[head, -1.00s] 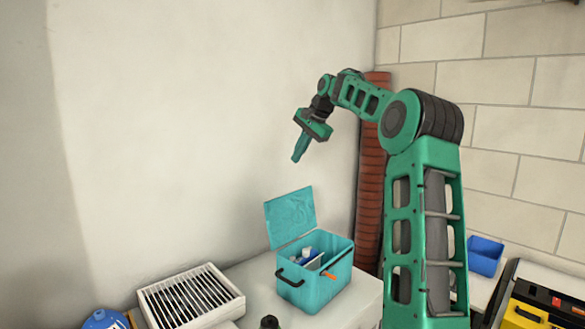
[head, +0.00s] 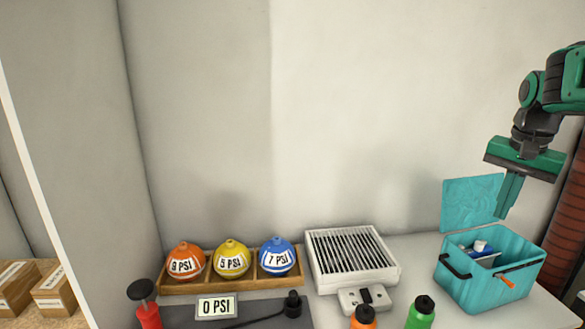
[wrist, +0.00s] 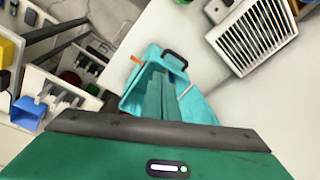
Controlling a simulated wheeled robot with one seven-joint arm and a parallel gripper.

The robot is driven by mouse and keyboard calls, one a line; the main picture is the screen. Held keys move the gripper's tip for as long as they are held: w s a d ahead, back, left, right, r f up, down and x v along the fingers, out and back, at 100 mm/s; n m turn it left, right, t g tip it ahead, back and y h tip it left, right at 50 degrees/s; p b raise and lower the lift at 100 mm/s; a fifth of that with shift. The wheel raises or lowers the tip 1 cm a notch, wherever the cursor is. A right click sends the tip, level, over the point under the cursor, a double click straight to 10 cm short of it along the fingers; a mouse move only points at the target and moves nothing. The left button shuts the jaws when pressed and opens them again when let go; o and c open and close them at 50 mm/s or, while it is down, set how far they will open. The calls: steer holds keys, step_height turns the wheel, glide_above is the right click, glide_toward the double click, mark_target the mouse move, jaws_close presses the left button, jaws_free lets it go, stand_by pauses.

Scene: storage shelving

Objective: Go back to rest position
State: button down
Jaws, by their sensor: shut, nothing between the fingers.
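My gripper (head: 507,196) is at the right of the head view, pointing down with its fingers together and nothing held. It hangs in the air near the open lid of a teal box (head: 480,288). In the wrist view my gripper's fingers (wrist: 163,95) show closed, in front of the teal box (wrist: 130,100). The box stands on the white table, its lid raised at the back, with white and blue items inside.
A white slatted unit (head: 352,262) stands left of the box. A wooden tray (head: 215,286) holds orange, yellow and blue labelled balls. Orange and green bottles (head: 421,312) stand at the front. A red pipe (head: 566,222) rises at the right. The wall space above the table is clear.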

steer(key=s+a+f+n, duration=0.1)
steer(key=s+f, duration=0.3)
steer(key=s, duration=0.4)
steer(key=s+a+f+n+g, duration=0.1)
steer(key=s+a+f, duration=0.2)
steer(key=s, duration=0.6)
steer(key=s+a+f+n+y, duration=0.1)
steer(key=s+f, duration=0.5)
steer(key=s, duration=0.3)
steer(key=shift+s+a+f+n+g, duration=0.2)
steer(key=shift+a+f+n+g, duration=0.2)
steer(key=shift+w+f, duration=0.2)
steer(key=shift+w, duration=0.45)
